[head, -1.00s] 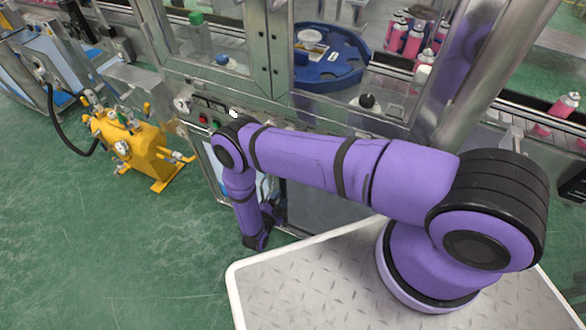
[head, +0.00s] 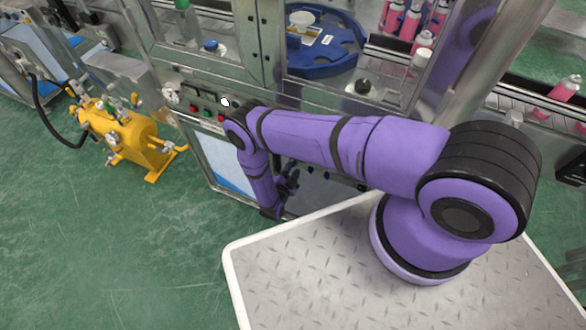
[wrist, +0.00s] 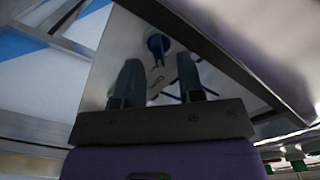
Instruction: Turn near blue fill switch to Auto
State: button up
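A small round blue part (wrist: 157,43) with a dark ring sits on a shiny metal surface in the wrist view, ahead of my fingers. I cannot tell for sure that it is the blue fill switch, and its setting is not readable. My gripper (wrist: 157,84) shows two dark fingers standing apart with nothing held between them. The blue part appears beyond the gap, apart from the fingertips. In the head view my wrist hangs low in front of the machine, and my fingers there are too small and partly hidden to read.
A control panel (head: 190,91) with red and green buttons runs along the machine front, close to my elbow. A yellow tank (head: 126,136) stands at the left on open green floor. A blue round tray (head: 318,64) sits behind the machine's frame.

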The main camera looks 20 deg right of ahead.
jog(key=shift+w+d, duration=0.35)
jog(key=shift+d, duration=0.05)
grip_shut()
jog(key=n, duration=1)
jog(key=shift+w+a+r, duration=0.1)
jog(key=shift+w+a, duration=0.1)
jog(key=shift+a, duration=0.05)
jog(key=shift+n, duration=0.3)
dwell(0.4)
